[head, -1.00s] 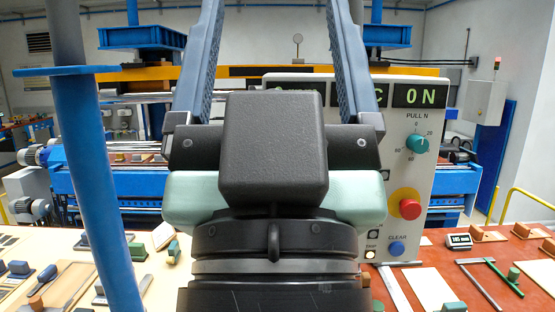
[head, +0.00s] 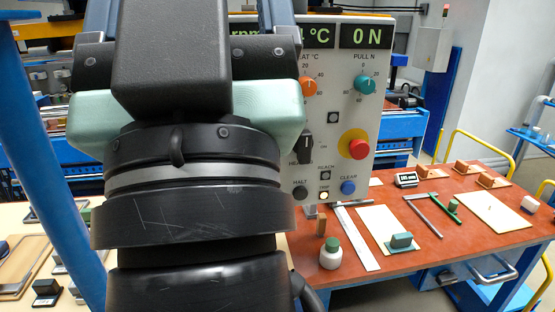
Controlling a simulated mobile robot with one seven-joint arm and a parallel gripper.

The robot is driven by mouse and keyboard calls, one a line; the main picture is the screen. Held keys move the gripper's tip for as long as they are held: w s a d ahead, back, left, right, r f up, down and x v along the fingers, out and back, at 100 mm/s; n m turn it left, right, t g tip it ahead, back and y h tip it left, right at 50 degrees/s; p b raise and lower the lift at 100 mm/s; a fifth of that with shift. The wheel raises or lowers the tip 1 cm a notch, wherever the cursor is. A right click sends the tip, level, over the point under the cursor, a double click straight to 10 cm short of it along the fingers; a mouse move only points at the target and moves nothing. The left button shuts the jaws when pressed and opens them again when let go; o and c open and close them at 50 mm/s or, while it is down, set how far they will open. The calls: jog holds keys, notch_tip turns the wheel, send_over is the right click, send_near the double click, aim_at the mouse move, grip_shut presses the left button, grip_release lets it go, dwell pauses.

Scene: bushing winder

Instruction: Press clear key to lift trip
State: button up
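The grey control panel (head: 345,110) stands upright behind the bench. Its blue CLEAR key (head: 348,187) is at the lower right, in plain view. Left of the key, a small trip lamp (head: 324,196) glows pale yellow. My gripper (head: 186,10) is at the upper left, in front of the panel's left side. Its two fingers are wide apart and point up, and their tips are cut off by the top edge. I see nothing between the visible parts of the fingers, though the dark gripper body covers much of the gap. The gripper is clear of the key in this view.
A red and yellow stop button (head: 355,146) is above the CLEAR key, and a black HALT key (head: 300,193) is to its left. A blue pole rises at left.

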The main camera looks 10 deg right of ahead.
grip_shut()
dwell(1.5)
